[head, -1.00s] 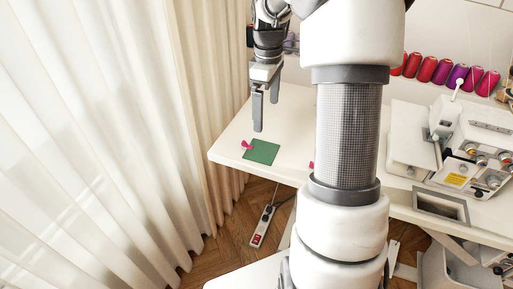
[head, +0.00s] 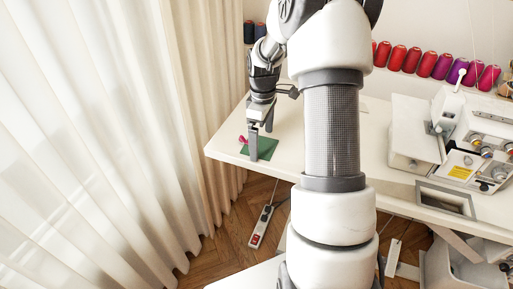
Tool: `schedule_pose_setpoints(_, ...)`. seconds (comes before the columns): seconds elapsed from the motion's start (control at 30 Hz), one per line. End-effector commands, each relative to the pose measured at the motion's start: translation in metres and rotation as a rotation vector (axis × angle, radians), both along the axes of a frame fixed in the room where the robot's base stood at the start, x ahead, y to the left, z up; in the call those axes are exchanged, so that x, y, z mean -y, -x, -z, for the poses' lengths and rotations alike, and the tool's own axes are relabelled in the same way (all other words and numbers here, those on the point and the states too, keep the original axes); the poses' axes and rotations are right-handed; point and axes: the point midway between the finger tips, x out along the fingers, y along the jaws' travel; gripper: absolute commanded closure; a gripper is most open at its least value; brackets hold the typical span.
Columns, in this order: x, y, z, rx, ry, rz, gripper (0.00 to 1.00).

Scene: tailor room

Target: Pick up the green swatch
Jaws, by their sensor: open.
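The green swatch (head: 265,148) lies flat near the left end of the white table, close to its front edge. A small pink item (head: 242,140) sits at the swatch's left side. My gripper (head: 260,147) points down over the swatch in the head view, its fingers apart and nothing seen between them. One finger covers part of the swatch's left half. I cannot tell whether the fingertips touch the swatch or the table.
A white sewing machine (head: 462,140) stands at the right. Thread spools (head: 414,60) line the back. Beige curtains (head: 205,90) hang close to the table's left end. A power strip (head: 261,227) lies on the wooden floor.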

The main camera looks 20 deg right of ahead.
Motion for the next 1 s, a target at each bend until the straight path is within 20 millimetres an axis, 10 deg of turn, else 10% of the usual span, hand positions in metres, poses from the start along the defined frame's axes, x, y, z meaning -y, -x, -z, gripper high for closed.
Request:
schedule_pose_setpoints(0.67,-0.0001,-0.0001,0.0097,0.001,0.0,0.001,0.0)
schedule_pose_setpoints(0.9,0.0,0.0,0.0095,0.001,0.0,0.001,0.41)
schedule_pose_setpoints(1.0,0.0,0.0,0.0095,0.001,-0.001,0.001,0.44)
